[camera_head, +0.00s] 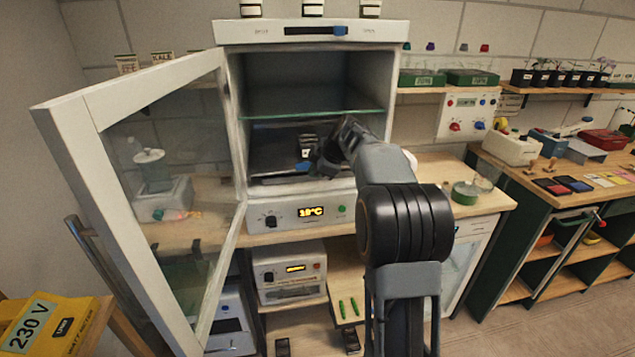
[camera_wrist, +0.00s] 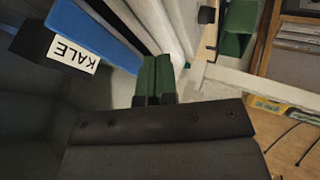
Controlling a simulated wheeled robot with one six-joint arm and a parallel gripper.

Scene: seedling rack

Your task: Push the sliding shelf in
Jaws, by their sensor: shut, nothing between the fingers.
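The white cabinet (camera_head: 235,110) stands with its glass door (camera_head: 90,105) swung open to the left. Inside, below a glass shelf (camera_head: 330,113), is the dark sliding shelf (camera_head: 275,155); how far out it stands is hard to tell. My gripper (camera_head: 314,163) is at the cabinet's opening, at the level of the sliding shelf, partly hidden by my arm. In the wrist view its two green fingers (camera_wrist: 155,75) are together and empty. A black block with a white KALE label (camera_wrist: 73,51) lies left of them, beside a blue strip (camera_wrist: 97,28). Contact with the shelf cannot be told.
A control panel reading 18°C (camera_head: 311,212) is below the opening. The wooden bench (camera_head: 450,175) extends right, with a green round dish (camera_head: 465,192) on it. The open door bounds the space on the left. A yellow 230 V box (camera_head: 45,325) stands low at left.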

